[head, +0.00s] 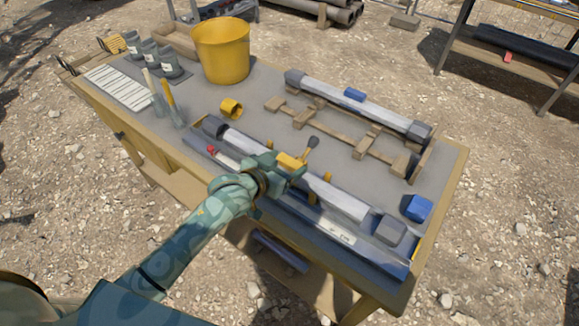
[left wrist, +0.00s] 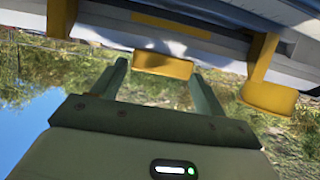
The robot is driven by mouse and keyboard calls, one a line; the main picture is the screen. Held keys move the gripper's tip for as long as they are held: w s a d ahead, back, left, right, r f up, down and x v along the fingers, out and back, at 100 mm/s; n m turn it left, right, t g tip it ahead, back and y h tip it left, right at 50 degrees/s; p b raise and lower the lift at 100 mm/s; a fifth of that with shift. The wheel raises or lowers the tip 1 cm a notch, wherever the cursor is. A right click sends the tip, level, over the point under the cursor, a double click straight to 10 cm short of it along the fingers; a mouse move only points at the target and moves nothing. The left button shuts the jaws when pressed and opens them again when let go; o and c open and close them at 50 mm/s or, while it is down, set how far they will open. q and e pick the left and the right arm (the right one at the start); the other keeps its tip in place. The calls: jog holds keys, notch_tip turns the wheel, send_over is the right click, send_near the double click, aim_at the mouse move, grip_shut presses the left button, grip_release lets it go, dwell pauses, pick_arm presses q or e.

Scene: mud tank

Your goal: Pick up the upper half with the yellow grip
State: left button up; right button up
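The upper half with the yellow grip is a long pale grey half-tube (head: 345,202) with dark end caps, lying along the front of the table. Its yellow grip (head: 288,161) sits near its middle. My left gripper (head: 284,172) is at this grip, and its arm hides part of the half-tube. In the left wrist view my left gripper (left wrist: 160,68) is open, with one finger on either side of the yellow grip (left wrist: 163,65). Small gaps seem to show beside it; contact is not clear. My right gripper is not in view.
A second half-tube with a blue grip (head: 355,95) lies on a wooden rack (head: 333,136) behind. A yellow bucket (head: 222,52), a yellow ring (head: 231,108), a blue block (head: 417,208) and several grey cans stand on the table. A yellow support (left wrist: 270,97) shows right of the fingers.

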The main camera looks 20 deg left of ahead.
pick_arm(q)
jog(key=c, duration=0.9)
jog(key=shift+r, duration=0.1)
